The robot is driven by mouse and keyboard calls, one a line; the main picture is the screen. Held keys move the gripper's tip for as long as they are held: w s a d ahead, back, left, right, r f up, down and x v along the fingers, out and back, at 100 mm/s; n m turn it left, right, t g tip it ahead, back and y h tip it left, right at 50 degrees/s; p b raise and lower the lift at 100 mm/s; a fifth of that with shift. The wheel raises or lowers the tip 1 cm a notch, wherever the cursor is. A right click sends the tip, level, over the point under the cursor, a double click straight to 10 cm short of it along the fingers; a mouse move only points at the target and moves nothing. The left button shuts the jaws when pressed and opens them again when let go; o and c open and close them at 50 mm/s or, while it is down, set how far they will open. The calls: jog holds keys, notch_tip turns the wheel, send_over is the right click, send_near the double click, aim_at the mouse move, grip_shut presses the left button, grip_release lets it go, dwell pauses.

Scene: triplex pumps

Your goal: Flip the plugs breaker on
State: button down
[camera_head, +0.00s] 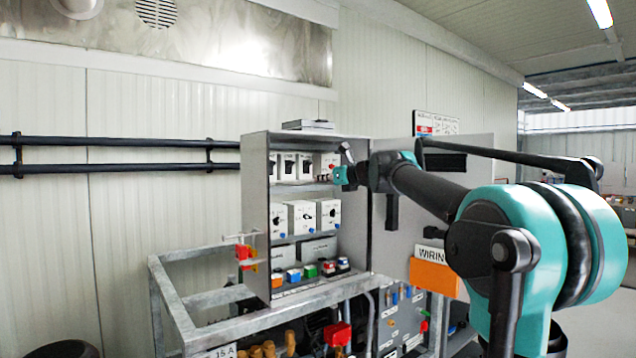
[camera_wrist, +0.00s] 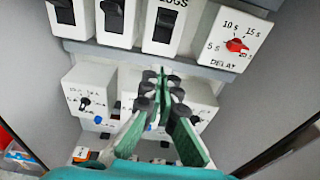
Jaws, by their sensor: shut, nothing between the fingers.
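The plugs breaker (camera_wrist: 165,27) is a white box with a black rocker switch. It is at the top of the wrist view, with the end of its label, "UGS", showing above the switch. In the head view it is the rightmost (camera_head: 305,168) of the upper-shelf breakers. I cannot tell which way its rocker is set. In the wrist view the tips appear below the plugs breaker, in front of the lower row of boxes. I see no contact with the switch.
Two similar breakers (camera_wrist: 113,20) stand left of the plugs breaker. A delay box with a red knob (camera_wrist: 237,45) stands to its right. The grey cabinet (camera_head: 257,210) has side walls close around the shelves, and its door (camera_head: 478,180) hangs open at right.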

jog(key=s+d+r, duration=0.3)
jog(key=s+r, duration=0.1)
jog(key=r, duration=0.1)
dwell(0.5)
